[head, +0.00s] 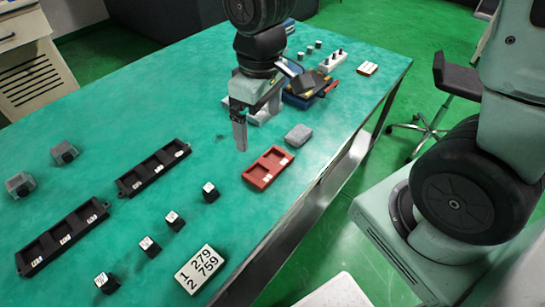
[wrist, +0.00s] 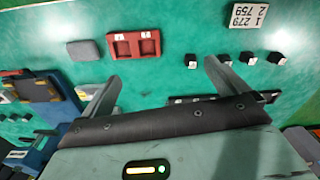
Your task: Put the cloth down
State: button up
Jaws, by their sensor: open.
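A small grey block-like pad, which looks like the folded cloth (head: 298,135), lies on the green table (head: 120,100), just beyond the right end of a red two-slot tray (head: 268,167). In the wrist view the grey cloth (wrist: 84,50) lies to the left of the red tray (wrist: 133,45). My gripper (head: 240,138) hangs above the table, to the left of the cloth and apart from it. In the wrist view my gripper (wrist: 162,72) has its two fingers spread wide with nothing between them.
Black slotted trays (head: 153,170) and several small black cubes (head: 210,192) stand at the left and front. A number card (head: 200,269) lies near the front edge. Blue and yellow tools (head: 305,90) and a white rack (head: 333,62) are at the back right. Bare table lies left of my gripper.

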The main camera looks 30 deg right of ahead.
jog(key=s+a+r, duration=0.1)
jog(key=s+a, duration=0.1)
jog(key=s, duration=0.4)
jog(key=s+a+r+n, duration=0.1)
jog(key=s+a+r, duration=0.1)
jog(key=s, duration=0.5)
jog(key=shift+s+a+n, duration=0.25)
jog(key=shift+a+n, duration=0.05)
jog(key=shift+a, duration=0.55)
jog(key=shift+r, duration=0.1)
